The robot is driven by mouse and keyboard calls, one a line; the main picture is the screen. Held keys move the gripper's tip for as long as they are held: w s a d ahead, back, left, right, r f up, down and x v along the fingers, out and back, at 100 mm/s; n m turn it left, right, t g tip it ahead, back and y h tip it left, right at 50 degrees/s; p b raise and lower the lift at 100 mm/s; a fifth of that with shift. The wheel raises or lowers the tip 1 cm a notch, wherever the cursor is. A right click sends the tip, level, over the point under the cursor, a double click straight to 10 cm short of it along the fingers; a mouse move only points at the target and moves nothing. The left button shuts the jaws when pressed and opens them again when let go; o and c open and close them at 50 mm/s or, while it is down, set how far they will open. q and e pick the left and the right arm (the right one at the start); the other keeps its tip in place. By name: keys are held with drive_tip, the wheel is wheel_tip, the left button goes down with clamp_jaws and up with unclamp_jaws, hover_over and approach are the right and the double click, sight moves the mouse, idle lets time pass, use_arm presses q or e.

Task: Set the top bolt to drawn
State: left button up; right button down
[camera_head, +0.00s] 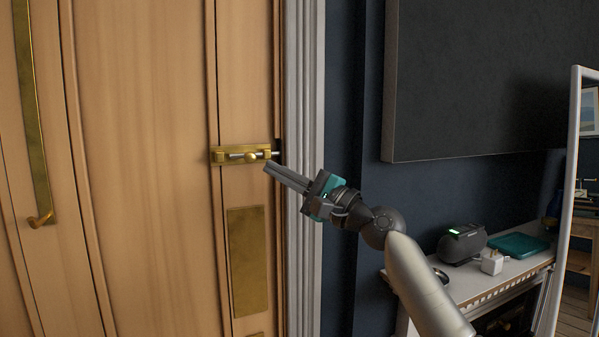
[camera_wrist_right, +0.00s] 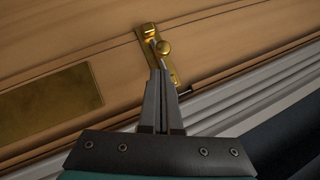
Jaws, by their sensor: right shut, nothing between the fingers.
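The brass bolt (camera_head: 241,154) is mounted on the wooden door near its right edge. Its round knob (camera_head: 251,157) sits about mid-plate, and the steel rod shows toward the door frame. My right gripper (camera_head: 267,167) is shut and empty, its fingertips just below and right of the bolt. In the right wrist view the bolt plate (camera_wrist_right: 149,34) and knob (camera_wrist_right: 163,47) lie just beyond the shut fingertips (camera_wrist_right: 160,72). Whether the fingers touch the bolt I cannot tell. My left gripper is not in view.
A brass plate (camera_head: 248,262) is fixed on the door below the bolt, and a long brass handle (camera_head: 36,130) is at left. The white door frame (camera_head: 303,90) stands right of the door. A shelf (camera_head: 480,280) with small devices is at lower right.

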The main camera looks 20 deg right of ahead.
drive_tip(key=shift+a+r, duration=0.35)
drive_tip(key=shift+a, duration=0.3)
drive_tip(key=a+p, duration=0.3)
drive_tip(key=shift+a, duration=0.25)
drive_tip(key=shift+f, duration=0.1)
